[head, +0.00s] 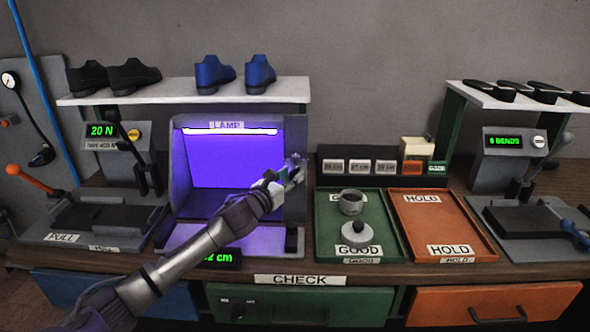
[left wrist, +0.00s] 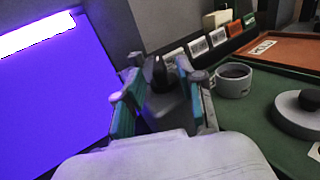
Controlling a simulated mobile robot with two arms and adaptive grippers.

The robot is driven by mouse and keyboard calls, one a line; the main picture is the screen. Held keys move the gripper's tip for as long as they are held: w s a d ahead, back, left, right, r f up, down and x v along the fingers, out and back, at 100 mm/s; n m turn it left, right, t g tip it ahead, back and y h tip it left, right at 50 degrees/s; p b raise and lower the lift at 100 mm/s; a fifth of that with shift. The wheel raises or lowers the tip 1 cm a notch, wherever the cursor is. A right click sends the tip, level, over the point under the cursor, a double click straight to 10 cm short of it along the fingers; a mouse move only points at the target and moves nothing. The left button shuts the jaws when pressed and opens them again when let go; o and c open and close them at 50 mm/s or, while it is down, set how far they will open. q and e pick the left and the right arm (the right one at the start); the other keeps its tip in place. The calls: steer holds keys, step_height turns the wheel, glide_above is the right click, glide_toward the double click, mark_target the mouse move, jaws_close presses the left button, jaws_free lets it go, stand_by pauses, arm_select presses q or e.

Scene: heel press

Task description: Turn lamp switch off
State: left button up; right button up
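The lamp box (head: 232,165), labelled LAMP, glows purple with a bright white tube at its top, so it is lit. Its glowing panel also fills the left of the left wrist view (left wrist: 50,100). My left gripper (head: 297,165) is at the right edge of the lamp box. In the left wrist view my left gripper (left wrist: 160,85) has its two teal-padded fingers apart. A small dark upright knob (left wrist: 159,72), which looks like the lamp switch, shows between and beyond the fingertips. I cannot tell whether they touch it. My right gripper is not in view.
Right of the lamp are the green GOOD tray (head: 331,240) holding a grey cup (head: 351,202) and a round knobbed weight (head: 355,234), and the orange HOLD tray (head: 440,222). A row of labelled blocks (head: 360,167) stands behind. Shoes sit on the shelf (head: 180,92) above.

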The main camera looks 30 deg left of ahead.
arm_select(q)
steer(key=shift+w, duration=1.45)
jaws_close()
